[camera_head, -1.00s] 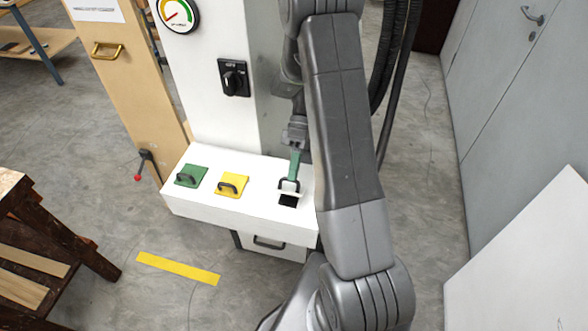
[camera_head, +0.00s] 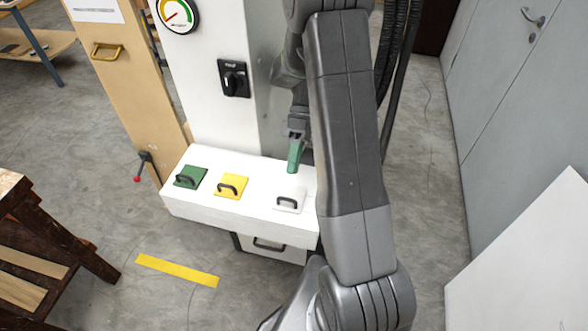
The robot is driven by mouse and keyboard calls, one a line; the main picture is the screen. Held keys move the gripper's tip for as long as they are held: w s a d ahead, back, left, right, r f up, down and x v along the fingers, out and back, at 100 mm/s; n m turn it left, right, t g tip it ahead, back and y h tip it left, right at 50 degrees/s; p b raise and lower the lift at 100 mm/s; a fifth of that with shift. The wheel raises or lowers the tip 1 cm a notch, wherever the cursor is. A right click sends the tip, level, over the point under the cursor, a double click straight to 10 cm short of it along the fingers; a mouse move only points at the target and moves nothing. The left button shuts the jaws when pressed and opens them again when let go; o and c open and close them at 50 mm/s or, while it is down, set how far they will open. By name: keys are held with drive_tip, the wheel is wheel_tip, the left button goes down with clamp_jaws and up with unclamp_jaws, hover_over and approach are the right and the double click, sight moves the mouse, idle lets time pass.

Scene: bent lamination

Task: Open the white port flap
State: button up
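The white port flap (camera_head: 296,193) lies flat on the top of the white box (camera_head: 225,212), at its right end. Its dark loop handle (camera_head: 287,203) faces the front, and no dark opening shows around it. My gripper (camera_head: 293,169), with green fingers, hangs just behind and above the flap, apart from the handle. The fingers overlap in this view, so I cannot see whether there is a gap between them. Nothing shows held at their tips.
A green flap (camera_head: 192,174) and a yellow flap (camera_head: 236,182), each with a dark handle, lie to the left on the same box. The white column with a black rotary switch (camera_head: 234,78) rises behind. A wooden bench (camera_head: 45,225) stands at the left.

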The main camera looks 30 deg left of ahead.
wheel_tip(320, 180, up, 7)
drive_tip(key=shift+b, duration=0.4)
drive_tip(key=shift+f, duration=0.15)
wheel_tip(320, 180, down, 10)
drive_tip(key=shift+r+p, duration=0.1)
drive_tip(key=shift+p, duration=0.8)
drive_tip(key=shift+s, duration=0.15)
drive_tip(key=shift+s, duration=0.1)
